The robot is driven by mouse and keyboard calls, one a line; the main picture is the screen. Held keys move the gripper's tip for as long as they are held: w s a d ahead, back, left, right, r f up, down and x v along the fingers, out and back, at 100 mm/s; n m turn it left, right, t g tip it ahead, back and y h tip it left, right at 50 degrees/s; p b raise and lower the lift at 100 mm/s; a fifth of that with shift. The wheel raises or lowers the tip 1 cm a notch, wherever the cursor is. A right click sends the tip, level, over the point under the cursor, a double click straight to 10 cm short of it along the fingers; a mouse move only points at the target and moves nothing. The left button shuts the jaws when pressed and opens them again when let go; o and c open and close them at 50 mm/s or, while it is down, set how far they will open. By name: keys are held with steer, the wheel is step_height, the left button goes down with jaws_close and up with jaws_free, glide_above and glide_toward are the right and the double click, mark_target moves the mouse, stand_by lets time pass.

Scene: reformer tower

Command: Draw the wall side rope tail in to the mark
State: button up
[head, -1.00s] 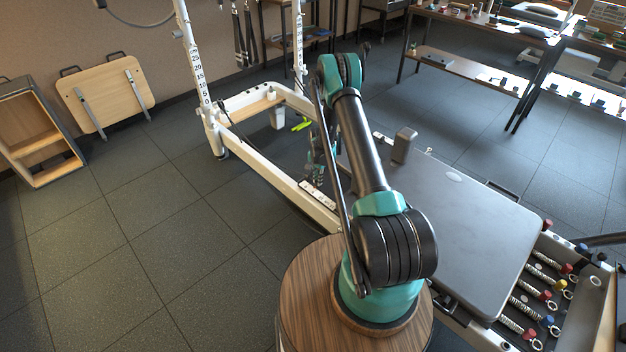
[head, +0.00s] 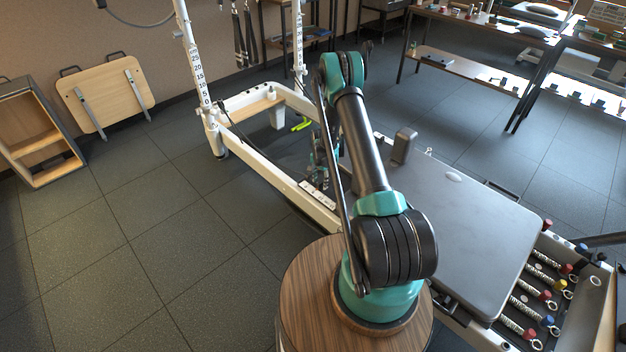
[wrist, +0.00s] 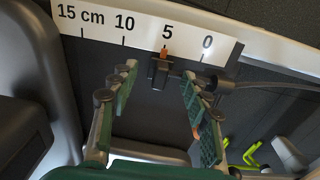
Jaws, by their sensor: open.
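The white scale (wrist: 145,30) runs across the top of the wrist view, marked 15 cm, 10, 5 and 0. A small orange tab (wrist: 165,53) stands at its 5, above a small black block (wrist: 159,73). A dark rope (wrist: 262,92) comes in from the right to a grey sleeve (wrist: 213,83) near the block; how they join is unclear. My gripper (wrist: 158,78) is open, with one finger on each side of the block and nothing clearly held. In the head view my gripper (head: 320,168) is near the scale (head: 317,195), partly hidden by my arm.
The white frame (head: 270,178) runs beside my gripper, with uprights behind. The grey padded carriage (head: 465,220) lies to the right, with a shoulder block (head: 403,146).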

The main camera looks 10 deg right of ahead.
mark_target(320, 182)
steer(key=shift+r, duration=0.1)
steer(key=shift+r, duration=2.95)
